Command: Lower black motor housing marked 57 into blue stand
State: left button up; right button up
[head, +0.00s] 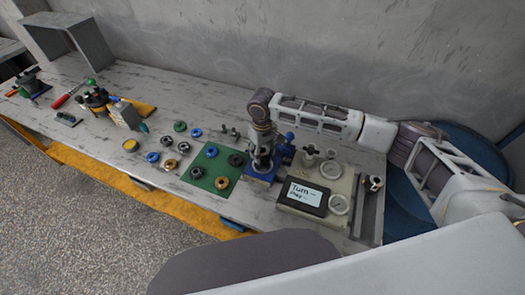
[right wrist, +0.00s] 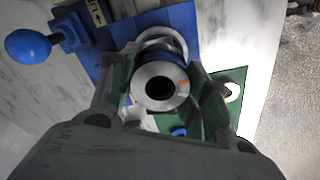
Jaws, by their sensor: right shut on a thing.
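My right gripper (head: 261,158) points down over the blue stand (head: 258,178). In the right wrist view its two fingers (right wrist: 160,100) are closed on the sides of a round motor part, taken as the housing (right wrist: 158,84), with a bright metal end face and a dark bore. No 57 is readable on it. The blue stand's plate (right wrist: 183,20) lies behind the part, with a silver ring (right wrist: 172,37) at its far side. Fingers and part hide the seat, so I cannot tell whether the part touches it. My left gripper is out of view.
A blue ball handle (right wrist: 28,46) stands out beside the stand. A gauge box (head: 305,195) sits close on the right. A green mat (head: 208,178) with several rings lies on the left. More parts and tools lie farther left along the bench (head: 150,100).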

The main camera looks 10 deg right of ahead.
jog(key=shift+f, duration=0.25)
dwell(0.8)
jog(key=shift+f+p, duration=0.4)
jog(key=shift+f, duration=1.35)
dwell(0.7)
jog(key=shift+f+p, duration=0.3)
jog(key=shift+f, duration=0.15)
dwell(1.0)
jog(key=o, duration=1.6)
jog(key=o, duration=0.4)
jog(key=shift+f, duration=0.1)
